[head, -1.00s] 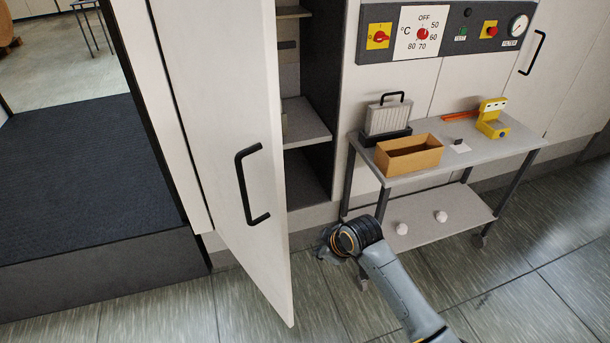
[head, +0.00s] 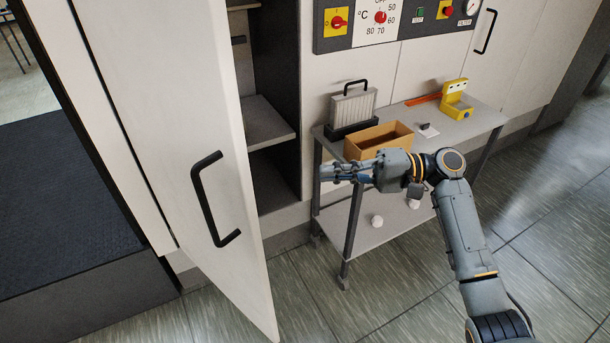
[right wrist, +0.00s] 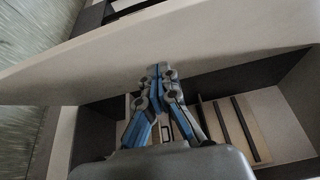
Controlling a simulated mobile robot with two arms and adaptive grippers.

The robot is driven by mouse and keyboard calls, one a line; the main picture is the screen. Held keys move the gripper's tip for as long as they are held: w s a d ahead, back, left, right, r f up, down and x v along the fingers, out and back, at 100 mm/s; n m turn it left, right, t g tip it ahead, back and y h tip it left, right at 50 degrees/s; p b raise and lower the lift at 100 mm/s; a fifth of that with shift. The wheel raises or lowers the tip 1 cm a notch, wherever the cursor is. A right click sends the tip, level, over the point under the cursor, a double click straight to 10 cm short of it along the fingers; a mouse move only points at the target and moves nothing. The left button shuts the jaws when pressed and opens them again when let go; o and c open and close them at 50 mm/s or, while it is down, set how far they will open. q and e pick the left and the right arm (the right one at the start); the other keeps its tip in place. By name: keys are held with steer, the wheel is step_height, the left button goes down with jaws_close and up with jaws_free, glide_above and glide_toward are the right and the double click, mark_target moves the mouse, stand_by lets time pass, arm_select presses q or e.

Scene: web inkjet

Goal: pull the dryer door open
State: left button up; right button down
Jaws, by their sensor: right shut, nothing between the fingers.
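The dryer door (head: 150,110) is a tall white panel, standing ajar with its free edge out from the cabinet. Its black bar handle (head: 212,200) is on the outer face. Behind the door the opening shows grey shelves (head: 262,124). My right gripper (head: 325,172) is shut and empty, to the right of the door's free edge and in front of the table, fingers pointing left. In the right wrist view its closed blue and grey fingertips (right wrist: 160,72) lie just below the pale door panel (right wrist: 200,35), with the shelved interior beyond; contact cannot be told. My left gripper is not in view.
A grey wheeled table (head: 470,125) stands right of the opening, holding an open cardboard box (head: 375,136), a filter cassette (head: 354,106) and a yellow device (head: 456,98). A control panel (head: 400,22) is above. The tiled floor in front is clear.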

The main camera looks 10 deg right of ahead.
steer(key=s+a+p, duration=0.1)
steer(key=a+p, duration=0.4)
steer(key=a, duration=0.7)
steer(key=shift+s, duration=0.35)
steer(key=shift+a, duration=0.1)
